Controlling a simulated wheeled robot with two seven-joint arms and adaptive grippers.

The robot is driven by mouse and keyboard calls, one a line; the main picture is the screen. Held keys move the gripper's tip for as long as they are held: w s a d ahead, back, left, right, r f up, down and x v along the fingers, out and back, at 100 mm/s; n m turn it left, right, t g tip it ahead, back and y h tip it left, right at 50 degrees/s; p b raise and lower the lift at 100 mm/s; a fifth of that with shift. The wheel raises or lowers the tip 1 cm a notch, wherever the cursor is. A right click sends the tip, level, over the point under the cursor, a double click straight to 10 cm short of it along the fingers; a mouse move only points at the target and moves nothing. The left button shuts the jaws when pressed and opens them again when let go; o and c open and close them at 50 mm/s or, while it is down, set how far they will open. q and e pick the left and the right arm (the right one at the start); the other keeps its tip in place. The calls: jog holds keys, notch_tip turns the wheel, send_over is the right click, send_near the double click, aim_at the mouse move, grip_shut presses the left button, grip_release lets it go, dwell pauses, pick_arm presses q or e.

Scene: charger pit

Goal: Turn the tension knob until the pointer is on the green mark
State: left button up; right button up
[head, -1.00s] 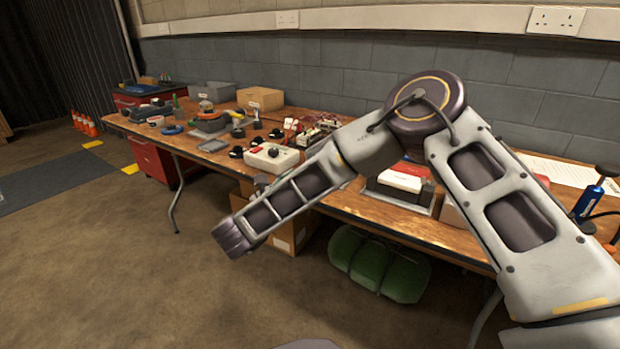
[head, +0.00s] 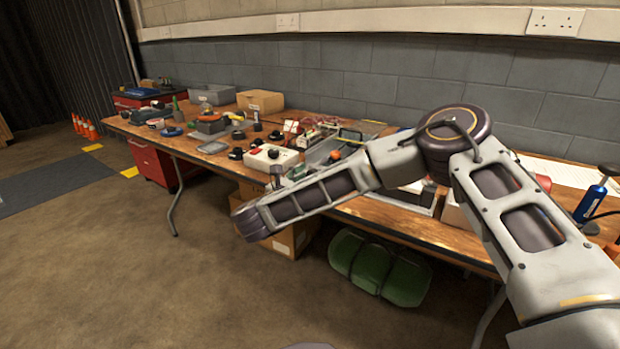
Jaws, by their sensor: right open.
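A pale box (head: 268,159) with a dark round knob (head: 273,153) on top sits near the table's front edge, left of my right forearm. It may carry the tension knob; I cannot be sure. No pointer or green mark can be made out at this size. My right arm comes in from the right, and its wrist hangs in front of the table edge. My right gripper (head: 274,178) shows only as a small dark part beyond the wrist, just below the pale box. It is open and apart from the knob. My left gripper is out of view.
The wooden table (head: 345,207) runs along a grey block wall. Several dark round parts (head: 236,153), a grey tray (head: 213,147), a cardboard box (head: 260,101) and a grey bin (head: 211,95) stand on it. A green bundle (head: 375,268) lies beneath. Floor at left front is clear.

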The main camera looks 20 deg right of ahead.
dwell(0.3)
jog(key=c, duration=1)
jog(key=shift+n, duration=0.4)
jog(key=shift+r+n+p, duration=0.1)
jog(key=shift+n+p, duration=0.3)
jog(key=shift+n, duration=1.1)
jog(key=shift+w+n+p, duration=0.1)
jog(key=shift+n+p, duration=0.5)
jog(key=shift+n, duration=1)
